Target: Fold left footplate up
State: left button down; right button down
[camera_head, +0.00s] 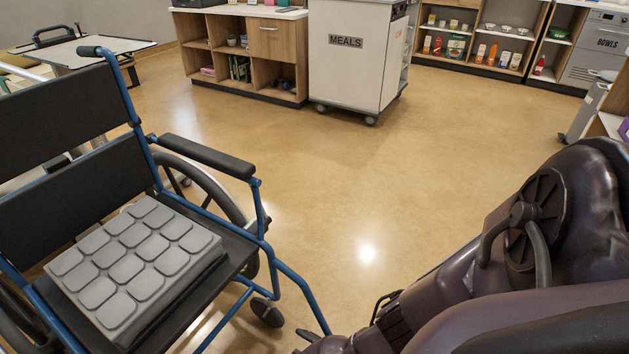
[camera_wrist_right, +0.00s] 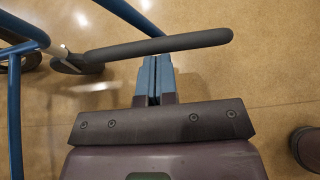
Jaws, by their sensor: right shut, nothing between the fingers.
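The wheelchair (camera_head: 205,254) stands at the left in the head view, with a blue frame and a black seat. In the right wrist view, a long dark bar (camera_wrist_right: 170,45), which looks like the footplate seen nearly edge-on, reaches right from the blue frame tubes (camera_wrist_right: 15,100). My right gripper (camera_wrist_right: 154,66) is shut and empty, its fingertips close to the bar's lower edge near its middle. I cannot tell whether they touch it. In the head view my right arm comes in from the lower right and its gripper is hidden. My left gripper is out of view.
A grey segmented cushion (camera_head: 137,262) lies on the seat. A caster (camera_head: 267,312) stands under the chair's front. A white meals cart (camera_head: 350,62) and wooden shelves (camera_head: 250,50) stand at the back. The floor (camera_head: 400,170) between is clear.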

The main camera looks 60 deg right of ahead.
pick_arm(q)
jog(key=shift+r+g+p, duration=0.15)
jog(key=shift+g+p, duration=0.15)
jog(key=shift+p, duration=0.35)
pick_arm(e)
jog(key=shift+w+d+r+y, duration=0.15)
jog(key=shift+d+r+y, duration=0.3)
jog(key=shift+d, duration=0.2)
